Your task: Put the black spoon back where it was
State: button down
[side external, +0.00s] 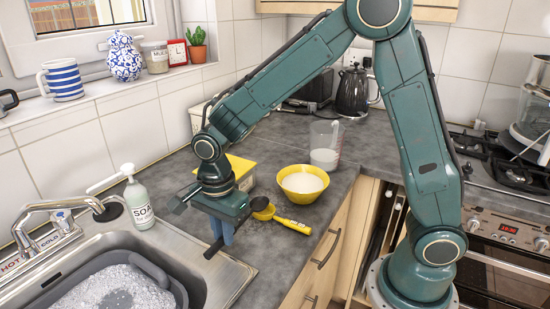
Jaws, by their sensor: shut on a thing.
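My gripper (224,238) points down at the counter near the sink's right edge. It is shut on the black spoon (213,249), whose dark end sticks out at the lower left of the fingers. The fingers hide the middle of it. A dark rounded piece at the right of the gripper may be its other end, but I cannot tell for sure. I cannot tell whether the spoon touches the counter.
A yellow-handled scoop (288,223) lies right of my gripper. Behind it stand a yellow bowl (304,182) of white contents, a yellow-lidded box (240,169) and a measuring jug (325,146). A soap bottle (138,203) stands by the sudsy sink (205,275).

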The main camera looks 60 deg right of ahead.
jog(key=shift+f, duration=0.65)
jog(key=c, duration=1.4)
grip_release()
jog(key=shift+r, duration=0.15)
notch_tip(320, 180, up, 13)
